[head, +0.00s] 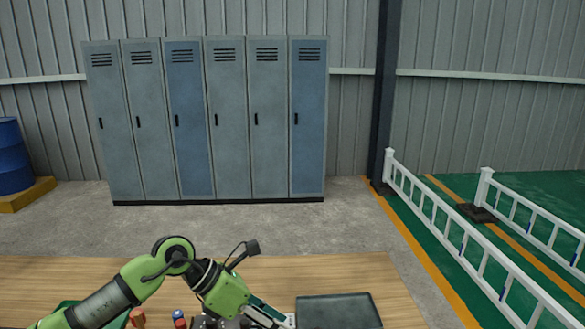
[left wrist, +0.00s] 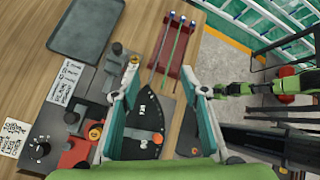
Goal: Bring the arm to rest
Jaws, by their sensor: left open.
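My left arm comes in from the left in the head view, over the wooden table. Its gripper (head: 268,316) is at the bottom edge, partly cut off, just left of a dark tray (head: 338,312). In the left wrist view my left gripper (left wrist: 167,80) is open, its two fingers wide apart with nothing held between them. Below the gap lies a dark plate (left wrist: 146,118) with white marks and an orange knob (left wrist: 158,138). A green arm link (left wrist: 240,89) shows right of the fingers; no right gripper can be made out.
A red rack (left wrist: 176,63) holds several thin rods beyond the fingers. The tray (left wrist: 84,36) lies empty at upper left. Dark fixtures and printed cards (left wrist: 65,82) sit on the left. Lockers (head: 210,120) stand beyond the table (head: 330,270); a white fence (head: 450,230) is at right.

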